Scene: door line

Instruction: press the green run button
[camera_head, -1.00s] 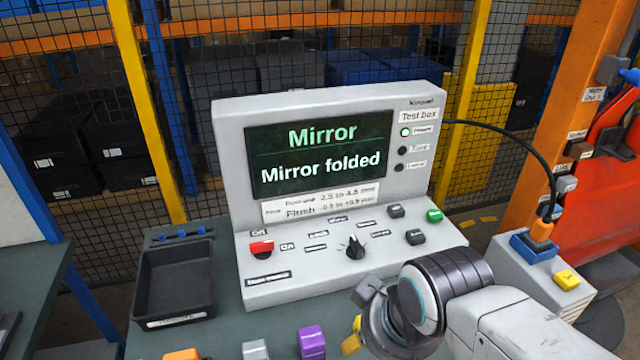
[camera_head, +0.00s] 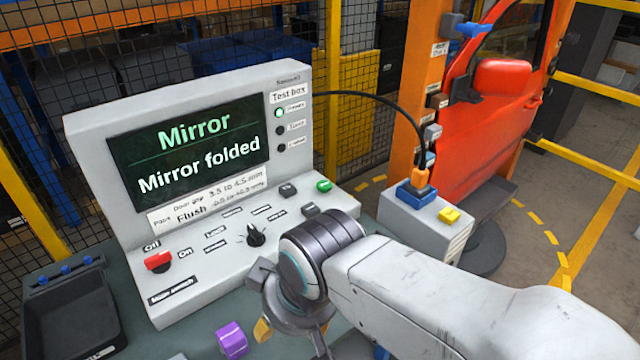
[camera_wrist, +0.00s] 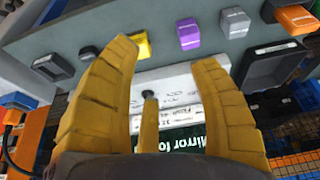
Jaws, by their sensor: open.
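The green button (camera_head: 324,186) sits at the right back of the grey test box's (camera_head: 300,80) sloped panel, below the screen's right edge. Its label is too small to read. In the head view only a bit of a yellow finger (camera_head: 262,330) shows under my wrist, in front of the panel and apart from the green button. The green button cannot be made out in the wrist view.
The panel also has a red switch (camera_head: 158,261), a black knob (camera_head: 256,235) and dark buttons. The screen (camera_head: 190,150) reads "Mirror folded". A purple block (camera_head: 231,340) and a black tray (camera_head: 72,310) are on the bench. A box with a yellow button (camera_head: 449,215) stands right.

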